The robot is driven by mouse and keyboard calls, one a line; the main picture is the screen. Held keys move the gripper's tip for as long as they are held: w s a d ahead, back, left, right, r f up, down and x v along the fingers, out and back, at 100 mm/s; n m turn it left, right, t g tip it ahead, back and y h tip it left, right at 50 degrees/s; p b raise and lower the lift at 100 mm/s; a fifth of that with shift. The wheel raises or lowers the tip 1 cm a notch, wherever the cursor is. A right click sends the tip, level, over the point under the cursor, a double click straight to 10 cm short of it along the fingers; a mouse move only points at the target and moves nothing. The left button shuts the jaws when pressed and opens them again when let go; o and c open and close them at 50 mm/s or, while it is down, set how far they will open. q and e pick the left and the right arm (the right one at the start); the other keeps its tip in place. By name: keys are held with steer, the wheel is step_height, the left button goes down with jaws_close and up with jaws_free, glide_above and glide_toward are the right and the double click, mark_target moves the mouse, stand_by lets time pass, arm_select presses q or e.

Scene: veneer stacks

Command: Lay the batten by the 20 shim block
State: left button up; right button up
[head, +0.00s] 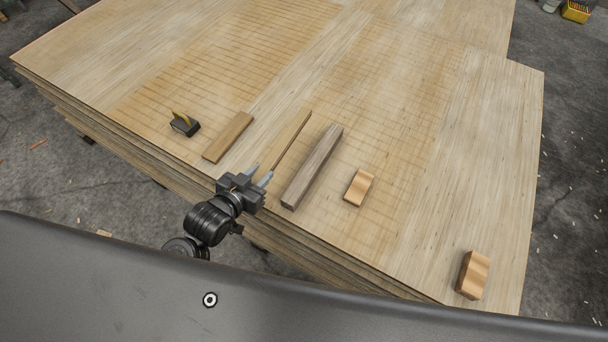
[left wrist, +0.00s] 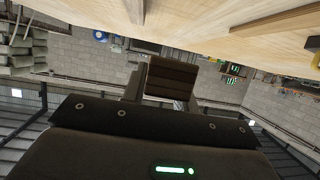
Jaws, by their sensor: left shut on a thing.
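A thin brown strip, which I take as the batten (head: 292,140), runs up and right from my left gripper (head: 259,174) in the head view. Its near end meets the fingertips; whether it touches the stack I cannot tell. In the left wrist view a dark brown striped face (left wrist: 172,78) shows between the fingers. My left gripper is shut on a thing. A small light wood block (head: 360,187) lies right of the strip, and another block (head: 472,275) stands at the lower right. No number is readable on either. My right gripper is not in view.
A thick dark wood bar (head: 312,167) lies between the strip and the small block. A flat light wood piece (head: 228,137) and a black tool with a yellow part (head: 185,124) lie to the left. The veneer stack (head: 440,150) is bare between the two blocks.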

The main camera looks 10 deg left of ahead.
arm_select(q)
steer(key=w+a+r+n+y, duration=0.1)
steer(key=w+r+y, duration=0.1)
steer(key=w+r, duration=1.1)
step_height(320, 180, up, 16)
steer(key=a+n+y, duration=0.2)
steer(key=shift+a+f+t, duration=0.15)
steer(key=shift+a+t, duration=0.05)
steer(key=shift+t, duration=0.1)
